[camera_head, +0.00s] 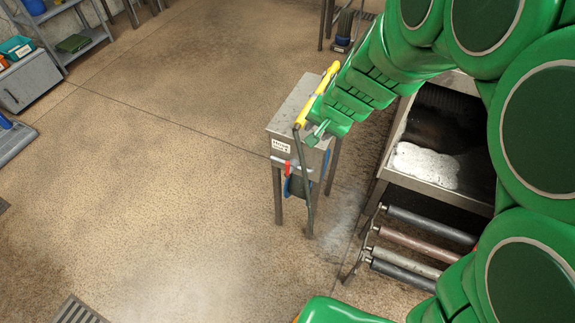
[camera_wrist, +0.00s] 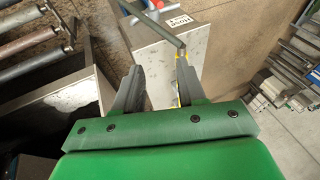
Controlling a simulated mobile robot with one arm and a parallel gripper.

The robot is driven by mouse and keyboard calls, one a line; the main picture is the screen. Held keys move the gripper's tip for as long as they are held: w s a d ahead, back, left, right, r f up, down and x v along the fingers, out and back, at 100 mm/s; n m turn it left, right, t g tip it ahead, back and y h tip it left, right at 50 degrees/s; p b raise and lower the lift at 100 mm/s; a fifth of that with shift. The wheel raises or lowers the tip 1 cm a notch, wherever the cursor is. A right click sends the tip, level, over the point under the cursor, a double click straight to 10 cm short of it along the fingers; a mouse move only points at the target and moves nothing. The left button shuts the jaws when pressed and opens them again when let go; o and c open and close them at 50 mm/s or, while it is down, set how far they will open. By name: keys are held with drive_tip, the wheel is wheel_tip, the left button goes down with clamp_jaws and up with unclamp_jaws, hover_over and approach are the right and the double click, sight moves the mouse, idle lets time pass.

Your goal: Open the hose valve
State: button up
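The hose stand (camera_head: 293,104) is a grey metal box on legs, with a label reading "Hose" (camera_head: 281,147) on its front. A red lever (camera_head: 287,168), seemingly the hose valve handle, sits below the label, by a dark round part with blue on it (camera_head: 297,186). My gripper (camera_head: 318,132) is above the right side of the stand, higher than the red lever. In the wrist view my gripper (camera_wrist: 158,66) has its fingers apart, with the stand's grey top (camera_wrist: 163,62) seen between and beyond them.
A wand with a yellow grip (camera_head: 316,97) and dark pipe (camera_head: 304,180) leans along the stand, close to my gripper. A metal basin with foam (camera_head: 425,163) and several rollers (camera_head: 430,225) are to the right.

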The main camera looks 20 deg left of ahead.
drive_tip(key=m+t, duration=0.1)
drive_tip(key=t, duration=0.1)
hover_over(287, 174)
drive_tip(key=d, duration=0.1)
wheel_tip(287, 174, down, 7)
drive_tip(key=a+f+m+t+h, duration=0.1)
drive_tip(key=a+f+t, duration=0.15)
drive_tip(key=f, duration=0.45)
drive_tip(key=a+f+t+h, duration=0.1)
drive_tip(key=a+f+h, duration=0.1)
drive_tip(key=a+f, duration=0.35)
drive_tip(key=s+d+f+t+h, duration=0.45)
drive_tip(key=s+f+t, duration=0.25)
drive_tip(key=t, duration=0.2)
drive_tip(key=shift+w+d+r, duration=0.1)
drive_tip(key=shift+w+d, duration=0.3)
drive_tip(key=shift+w, duration=0.9)
drive_tip(key=shift+w+d+r, duration=0.1)
drive_tip(key=shift+w+d, duration=0.25)
drive_tip(key=shift+w, duration=0.9)
drive_tip(key=shift+w+d, duration=0.4)
drive_tip(key=shift+w, duration=0.9)
clamp_jaws()
